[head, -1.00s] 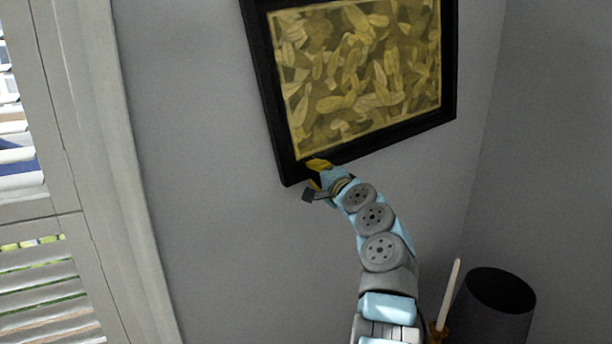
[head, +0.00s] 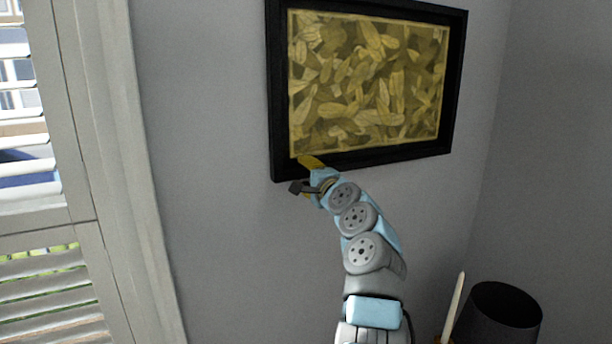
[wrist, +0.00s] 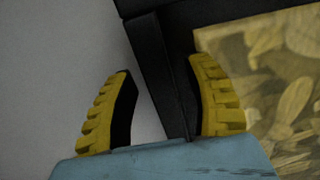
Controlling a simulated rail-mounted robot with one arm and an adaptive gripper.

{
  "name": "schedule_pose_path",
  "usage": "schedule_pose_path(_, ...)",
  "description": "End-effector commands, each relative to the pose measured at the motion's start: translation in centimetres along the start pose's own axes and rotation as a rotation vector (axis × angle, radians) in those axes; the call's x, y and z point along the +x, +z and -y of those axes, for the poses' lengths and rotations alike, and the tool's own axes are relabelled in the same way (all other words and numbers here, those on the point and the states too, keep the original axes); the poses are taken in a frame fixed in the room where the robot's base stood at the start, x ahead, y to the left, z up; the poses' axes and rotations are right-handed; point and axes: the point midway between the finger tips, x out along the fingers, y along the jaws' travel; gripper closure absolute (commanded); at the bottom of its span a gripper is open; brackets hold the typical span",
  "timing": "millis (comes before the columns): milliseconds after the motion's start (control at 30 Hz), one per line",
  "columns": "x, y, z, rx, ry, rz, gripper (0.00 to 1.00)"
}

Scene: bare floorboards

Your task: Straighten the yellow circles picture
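The yellow picture (head: 370,85) hangs on the grey wall in a black frame (head: 281,120). Its pattern looks like overlapping yellow leaf shapes rather than circles. In the head view its left side is nearly upright. My gripper (head: 302,174) is at the frame's lower left corner, one yellow finger over the frame's front. In the wrist view my gripper (wrist: 161,66) has its yellow fingers apart, with the frame's black bar (wrist: 168,75) between them. The left finger is over the wall with a gap to the bar; the right finger overlaps the bar's inner edge. Contact is unclear.
A white louvred shutter (head: 45,225) stands at the left. A dark round bin (head: 500,315) and a pale stick (head: 455,305) are at the lower right. A wall corner lies right of the picture. The wall below the frame is clear.

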Motion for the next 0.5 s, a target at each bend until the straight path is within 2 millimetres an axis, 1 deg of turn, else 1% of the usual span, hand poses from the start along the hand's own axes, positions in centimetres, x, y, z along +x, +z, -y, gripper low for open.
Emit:
schedule_pose_path(333, -0.17, -0.10, -0.02, -0.001, -0.001, -0.001, 0.48)
schedule_pose_path(500, -0.86, -0.06, 0.09, -0.002, -0.003, 0.001, 0.48)
